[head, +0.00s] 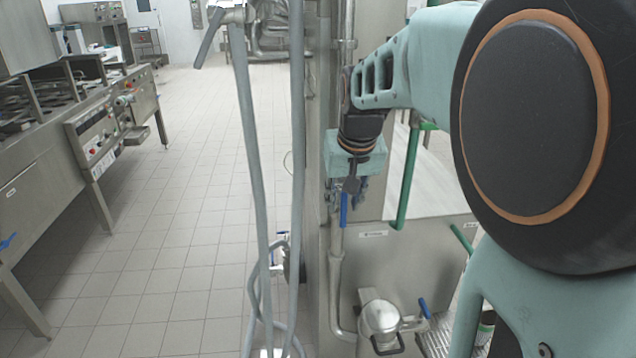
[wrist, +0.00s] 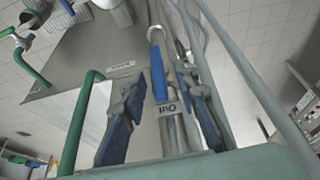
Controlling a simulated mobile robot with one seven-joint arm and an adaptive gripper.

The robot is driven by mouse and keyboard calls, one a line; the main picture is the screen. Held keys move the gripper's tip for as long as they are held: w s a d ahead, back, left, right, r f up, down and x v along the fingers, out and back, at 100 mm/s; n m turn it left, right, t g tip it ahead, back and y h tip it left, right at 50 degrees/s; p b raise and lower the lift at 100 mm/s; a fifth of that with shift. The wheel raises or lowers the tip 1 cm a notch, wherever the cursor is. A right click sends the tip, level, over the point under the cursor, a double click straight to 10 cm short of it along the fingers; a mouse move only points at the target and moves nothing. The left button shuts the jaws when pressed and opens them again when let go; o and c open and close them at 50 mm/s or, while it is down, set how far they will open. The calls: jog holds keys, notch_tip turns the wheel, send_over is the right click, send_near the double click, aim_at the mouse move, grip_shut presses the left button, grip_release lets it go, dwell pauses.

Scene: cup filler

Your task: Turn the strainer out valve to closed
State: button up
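The strainer out valve has a long blue lever (head: 344,210), which hangs roughly vertical along its steel pipe in the head view. In the wrist view the blue lever (wrist: 159,74) lies in line with the pipe, beside a tag (wrist: 172,109) reading "Out". My gripper (head: 349,193) is at the lever's upper part in the head view. In the wrist view my gripper (wrist: 160,78) is open, with one finger on each side of the lever and visible gaps. I cannot tell how deep the lever lies between the fingers. The gripper's palm hides part of the pipe.
A silver strainer housing (head: 380,318) stands below, with another blue lever (head: 425,308) to its right. Grey hoses (head: 258,170) hang left of the pipe. A green pipe (head: 407,180) stands close on the right. The tiled floor (head: 190,220) at left is clear.

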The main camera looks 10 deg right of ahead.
jog(key=shift+w+f, duration=0.1)
jog(key=shift+f, duration=0.15)
grip_shut()
jog(key=shift+a+r, duration=0.1)
dwell(0.4)
jog(key=a+f+n+t+h+b, duration=0.1)
jog(key=h+b, duration=0.3)
jog(key=h, duration=0.4)
jog(key=a+f+n+t+h+b, duration=0.1)
jog(key=a+f+n+h+b, duration=0.2)
jog(key=h, duration=0.5)
jog(key=shift+a+f+n+h+b, duration=0.3)
jog(key=shift+a+f+b, duration=0.35)
jog(key=shift+b, duration=0.55)
jog(key=shift+d+f, duration=0.1)
jog(key=shift+d, duration=0.05)
